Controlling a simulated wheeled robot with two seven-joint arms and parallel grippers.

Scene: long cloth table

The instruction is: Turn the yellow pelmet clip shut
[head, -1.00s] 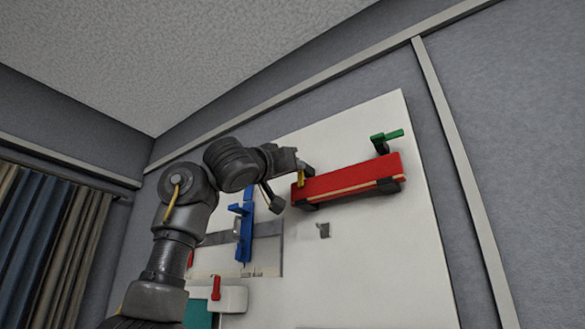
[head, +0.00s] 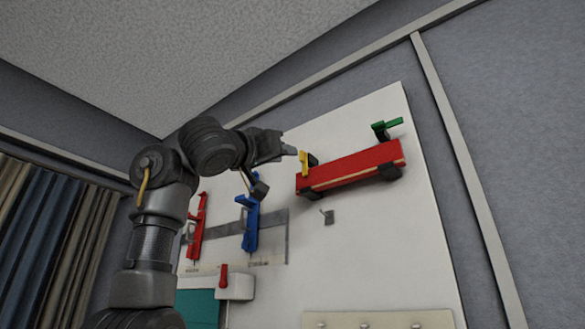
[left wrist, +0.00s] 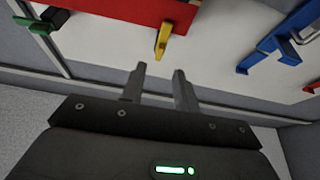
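The yellow pelmet clip (head: 304,163) is at the left end of the red pelmet board (head: 350,167), which is held on the white wall panel. In the left wrist view the clip (left wrist: 162,42) lies across the board's edge, just beyond my fingertips. My left gripper (head: 290,148) is beside the clip, to its left. In the left wrist view its two fingers (left wrist: 157,72) are apart with nothing between them, and a gap separates them from the clip. A green clip (head: 386,130) is at the board's right end, its handle sticking out. My right gripper is out of view.
Black brackets (head: 311,194) sit under the board. A blue latch (head: 251,226) and a red latch (head: 197,226) are on the panel to the left, near my arm. A small grey hook (head: 327,217) is below the board. The panel's lower middle is mostly clear.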

